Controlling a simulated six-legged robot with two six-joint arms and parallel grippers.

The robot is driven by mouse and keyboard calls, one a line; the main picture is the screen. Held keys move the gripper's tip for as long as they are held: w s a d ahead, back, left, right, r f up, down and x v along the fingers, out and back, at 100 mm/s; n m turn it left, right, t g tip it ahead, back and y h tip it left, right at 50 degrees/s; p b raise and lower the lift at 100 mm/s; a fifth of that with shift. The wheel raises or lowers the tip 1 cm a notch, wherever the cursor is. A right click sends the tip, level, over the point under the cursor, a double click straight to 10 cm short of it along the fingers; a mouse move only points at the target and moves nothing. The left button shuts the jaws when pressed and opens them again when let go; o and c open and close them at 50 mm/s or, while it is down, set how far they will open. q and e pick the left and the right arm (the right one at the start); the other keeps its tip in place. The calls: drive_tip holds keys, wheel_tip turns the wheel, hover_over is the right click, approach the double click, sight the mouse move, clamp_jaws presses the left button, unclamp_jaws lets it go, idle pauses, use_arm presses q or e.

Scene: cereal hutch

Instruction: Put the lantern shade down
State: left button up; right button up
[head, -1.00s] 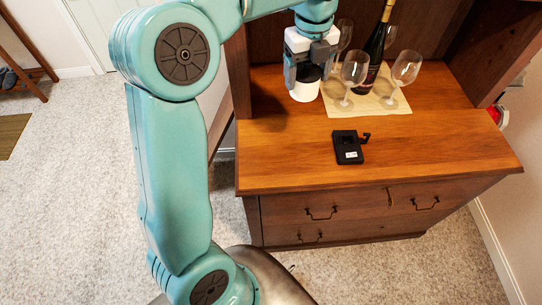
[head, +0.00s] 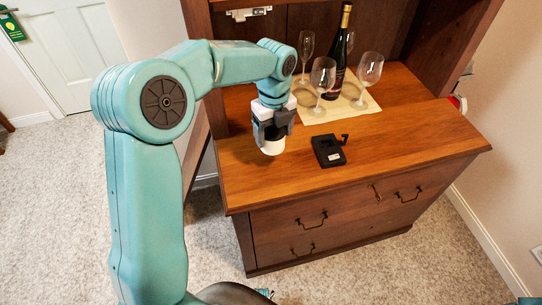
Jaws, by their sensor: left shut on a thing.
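The lantern shade, a small white cylinder (head: 272,147), is upright at the left part of the wooden hutch counter (head: 400,134). My left gripper (head: 272,133) points down and is shut on its upper part, hiding its top. I cannot tell whether the shade's bottom touches the counter. A black boxy piece with a small hook (head: 327,152) lies on the counter just right of the shade, apart from it. My right gripper is not in view.
A pale mat (head: 353,109) behind the black piece holds a dark wine bottle (head: 336,80) and several clear glasses, one of them near the front (head: 322,78). The counter's front right is clear. Drawers (head: 312,220) are below.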

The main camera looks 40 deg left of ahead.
use_arm(q)
wheel_tip(320, 180, down, 8)
drive_tip(key=shift+r, duration=0.1)
drive_tip(key=shift+w+f, duration=0.1)
drive_tip(key=shift+f, duration=0.35)
drive_tip(key=shift+r, duration=0.1)
